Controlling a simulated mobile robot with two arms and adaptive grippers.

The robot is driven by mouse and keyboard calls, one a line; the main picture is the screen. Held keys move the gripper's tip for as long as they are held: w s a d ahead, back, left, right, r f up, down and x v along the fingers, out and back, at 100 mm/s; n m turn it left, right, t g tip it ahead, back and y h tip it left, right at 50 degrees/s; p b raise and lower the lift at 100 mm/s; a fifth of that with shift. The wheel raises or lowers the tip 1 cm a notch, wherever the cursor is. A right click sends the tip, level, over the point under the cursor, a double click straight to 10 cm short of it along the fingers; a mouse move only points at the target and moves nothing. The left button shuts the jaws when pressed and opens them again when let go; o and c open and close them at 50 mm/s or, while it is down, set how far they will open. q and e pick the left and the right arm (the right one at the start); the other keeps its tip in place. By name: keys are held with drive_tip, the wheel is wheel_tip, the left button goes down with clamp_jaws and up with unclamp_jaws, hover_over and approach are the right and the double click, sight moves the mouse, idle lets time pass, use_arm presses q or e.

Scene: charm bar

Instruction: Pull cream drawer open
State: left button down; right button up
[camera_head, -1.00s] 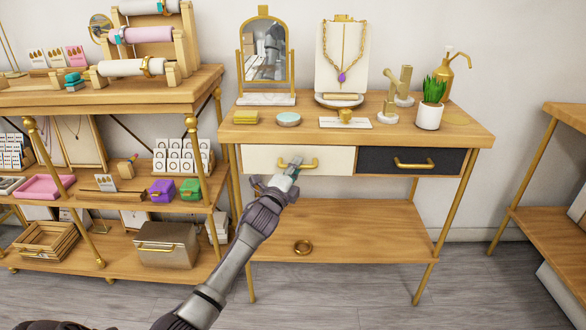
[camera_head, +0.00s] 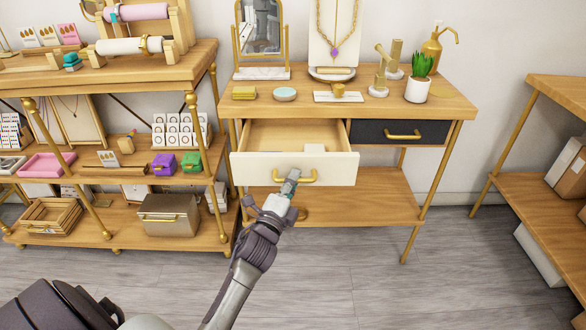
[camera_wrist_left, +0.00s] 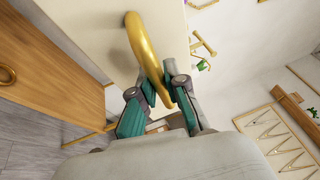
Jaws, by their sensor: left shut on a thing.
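In the left wrist view the gold handle (camera_wrist_left: 143,55) runs between the teal-padded fingers of my left gripper (camera_wrist_left: 165,95). My right gripper is not in view.
A dark drawer (camera_head: 372,132) beside it is closed. The tabletop (camera_head: 440,100) holds a mirror (camera_head: 262,40), a necklace stand (camera_head: 322,35) and a potted plant (camera_head: 418,85). A shelf (camera_head: 120,205) stands left, another (camera_head: 530,200) right. The floor in front is clear.

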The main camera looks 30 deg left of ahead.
use_arm(q)
drive_tip(key=shift+s+d, duration=0.1)
drive_tip(key=shift+s, duration=0.1)
drive_tip(key=c, duration=1.2)
unclamp_jaws()
drive_tip(key=v, duration=1.2)
